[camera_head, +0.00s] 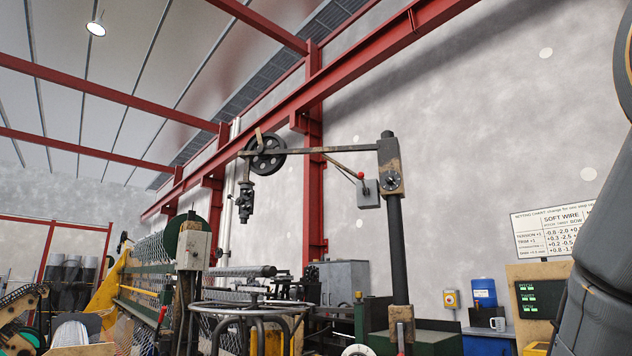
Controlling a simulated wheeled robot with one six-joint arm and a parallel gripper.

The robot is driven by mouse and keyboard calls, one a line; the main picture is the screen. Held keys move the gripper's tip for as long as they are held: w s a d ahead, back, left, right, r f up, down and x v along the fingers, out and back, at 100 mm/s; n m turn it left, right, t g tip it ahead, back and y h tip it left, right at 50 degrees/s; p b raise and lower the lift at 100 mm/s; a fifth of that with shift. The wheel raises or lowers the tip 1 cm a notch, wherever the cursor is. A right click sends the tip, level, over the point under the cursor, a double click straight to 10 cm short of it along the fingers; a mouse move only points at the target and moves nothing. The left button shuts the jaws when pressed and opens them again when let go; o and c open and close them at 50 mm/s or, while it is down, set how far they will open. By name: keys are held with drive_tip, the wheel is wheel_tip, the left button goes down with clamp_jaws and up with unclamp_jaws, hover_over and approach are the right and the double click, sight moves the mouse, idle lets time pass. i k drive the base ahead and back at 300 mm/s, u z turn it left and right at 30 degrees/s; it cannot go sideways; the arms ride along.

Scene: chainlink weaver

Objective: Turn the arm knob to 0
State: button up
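A tall dark post (399,250) carries a worn head block at its top right of centre. A small dark round knob (391,181) sits on the face of this block, and I take it as the arm knob. Its marks are too small to read, so I cannot tell its setting. A long horizontal machine arm (330,150) runs left from the block to a spoked pulley wheel (267,155) and a hanging head (245,201). My gripper is not in view; only a dark grey link of my arm fills the right edge, well apart from the knob.
A grey box with a red-balled lever (369,193) is left of the post. A setting chart (556,230) hangs at right above a panel with green displays (539,298). Chain-link machinery fills the lower left.

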sight(389, 178)
drive_tip(key=u, duration=0.2)
drive_tip(key=i, duration=0.3)
drive_tip(key=u, duration=0.75)
drive_tip(key=i, duration=1.85)
drive_tip(key=z, duration=1.25)
drive_tip(key=i, duration=0.7)
drive_tip(key=z, duration=0.6)
